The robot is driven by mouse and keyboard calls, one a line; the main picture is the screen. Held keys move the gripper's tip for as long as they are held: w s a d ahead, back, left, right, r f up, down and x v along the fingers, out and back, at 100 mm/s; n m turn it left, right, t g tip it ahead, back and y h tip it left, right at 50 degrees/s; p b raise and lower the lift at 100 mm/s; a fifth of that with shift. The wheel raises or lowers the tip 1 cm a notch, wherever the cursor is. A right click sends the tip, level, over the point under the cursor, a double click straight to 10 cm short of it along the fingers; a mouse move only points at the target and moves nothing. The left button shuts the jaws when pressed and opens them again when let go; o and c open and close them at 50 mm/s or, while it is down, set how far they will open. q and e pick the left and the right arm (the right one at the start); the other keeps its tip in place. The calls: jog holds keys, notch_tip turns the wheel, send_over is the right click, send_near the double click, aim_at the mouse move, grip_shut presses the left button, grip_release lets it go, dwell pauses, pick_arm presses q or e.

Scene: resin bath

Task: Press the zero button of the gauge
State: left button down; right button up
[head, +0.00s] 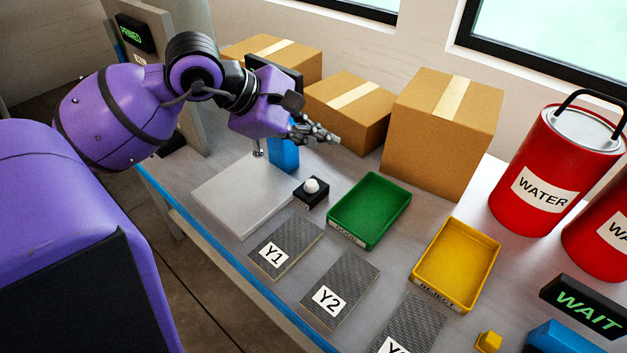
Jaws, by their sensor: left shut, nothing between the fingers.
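The gauge stands on the table, with a pale flat base plate (238,196), a blue post (284,156) and a small metal probe tip (258,150). My left arm and hand hide much of its upper part. A small black box with a round white button (311,186) sits beside the right edge of the base plate. My left gripper (334,139) is shut and empty. It appears above and behind the button in the picture, apart from it, with its fingers pointing right. My right gripper is out of view.
A green tray (343,238) and a yellow REJECT tray (416,275) lie to the right. Dark woven plates Y1 (296,241) and Y2 (352,277) lie in front. Cardboard boxes (440,125) stand behind; red WATER drums (543,205) and a WAIT sign (585,306) are at right.

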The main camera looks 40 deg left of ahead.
pick_arm(q)
jog(key=b, duration=0.5)
send_over(311, 185)
jog(key=d, duration=0.2)
jog(key=f, duration=0.8)
jog(key=shift+a+f, duration=0.25)
jog(key=shift+f+b, duration=0.2)
jog(key=shift+b, duration=0.1)
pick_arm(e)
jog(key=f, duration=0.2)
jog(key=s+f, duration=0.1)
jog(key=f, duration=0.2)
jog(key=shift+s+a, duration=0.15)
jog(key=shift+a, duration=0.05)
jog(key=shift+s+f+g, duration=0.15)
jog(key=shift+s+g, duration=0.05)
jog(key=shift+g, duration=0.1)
pick_arm(q)
jog(key=shift+f, duration=0.1)
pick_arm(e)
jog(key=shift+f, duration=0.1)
pick_arm(q)
jog(key=shift+f+b, duration=0.3)
jog(key=shift+b, duration=0.1)
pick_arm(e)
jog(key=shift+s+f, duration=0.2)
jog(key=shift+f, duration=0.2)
